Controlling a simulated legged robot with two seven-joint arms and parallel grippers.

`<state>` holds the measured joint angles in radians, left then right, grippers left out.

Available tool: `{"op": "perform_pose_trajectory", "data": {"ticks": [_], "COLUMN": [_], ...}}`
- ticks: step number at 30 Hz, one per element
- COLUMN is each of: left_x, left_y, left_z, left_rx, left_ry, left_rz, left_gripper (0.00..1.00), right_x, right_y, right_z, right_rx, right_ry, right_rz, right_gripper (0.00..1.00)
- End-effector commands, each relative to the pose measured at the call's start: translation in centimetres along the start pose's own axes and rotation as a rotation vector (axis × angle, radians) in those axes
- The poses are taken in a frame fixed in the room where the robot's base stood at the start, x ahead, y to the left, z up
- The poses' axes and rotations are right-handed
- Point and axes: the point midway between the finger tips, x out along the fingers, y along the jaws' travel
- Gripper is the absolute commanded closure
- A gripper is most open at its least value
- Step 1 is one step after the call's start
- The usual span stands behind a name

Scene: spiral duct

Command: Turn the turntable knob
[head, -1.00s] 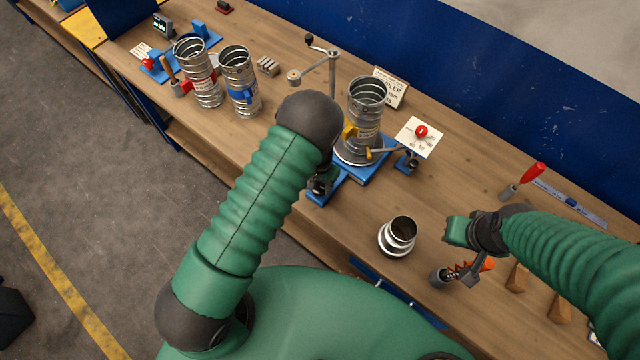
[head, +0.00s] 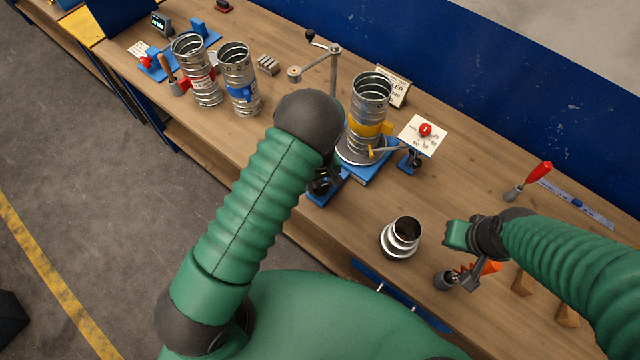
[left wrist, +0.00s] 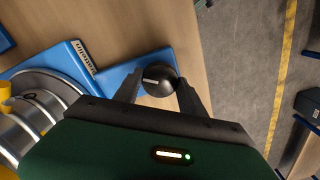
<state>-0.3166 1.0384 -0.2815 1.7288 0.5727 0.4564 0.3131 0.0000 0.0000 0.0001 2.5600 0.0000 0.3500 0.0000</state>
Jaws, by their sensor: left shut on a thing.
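The turntable (head: 362,165) has a blue base and carries an upright spiral duct (head: 368,105) with a yellow band (head: 370,128). The black turntable knob (left wrist: 158,80), with a pale mark line, is at the corner of the blue base in the left wrist view. My left gripper (left wrist: 158,92) is shut on it, one finger on each side. In the head view my left gripper (head: 322,184) is mostly hidden behind my left arm. My right gripper (head: 462,236) hangs above the table on the right; its fingers do not show clearly.
A short metal collar (head: 402,238) stands in front of the turntable. A dial card with a red knob (head: 425,130) is to its right. Two other ducts (head: 240,80) stand at the left. An orange-handled tool (head: 488,267) lies below my right gripper. A blue wall runs behind.

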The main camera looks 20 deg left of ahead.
Motion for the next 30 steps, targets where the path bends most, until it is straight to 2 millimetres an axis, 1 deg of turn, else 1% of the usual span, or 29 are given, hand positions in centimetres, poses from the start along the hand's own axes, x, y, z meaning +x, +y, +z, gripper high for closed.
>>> {"op": "perform_pose_trajectory", "data": {"ticks": [12, 18, 24, 30], "left_x": [0.03, 0.02, 0.01, 0.02], "left_y": [0.13, 0.13, 0.12, 0.13], "left_z": [0.03, 0.06, 0.07, 0.08], "left_rx": [-0.389, -0.544, -0.655, -0.716], "left_ry": [0.000, 0.000, -0.001, -0.001], "left_rz": [0.002, 0.002, 0.001, 0.001], "left_gripper": [0.93, 0.93, 0.93, 0.93], "right_x": [0.35, 0.33, 0.30, 0.28], "right_y": [0.00, 0.00, 0.00, 0.00], "right_z": [0.08, 0.08, 0.07, 0.07], "right_rx": [0.000, 0.000, 0.000, 0.000], "right_ry": [0.000, 0.000, 0.000, 0.000], "right_rz": [0.000, 0.000, 0.000, 0.000], "right_gripper": [1.00, 1.00, 1.00, 1.00]}}
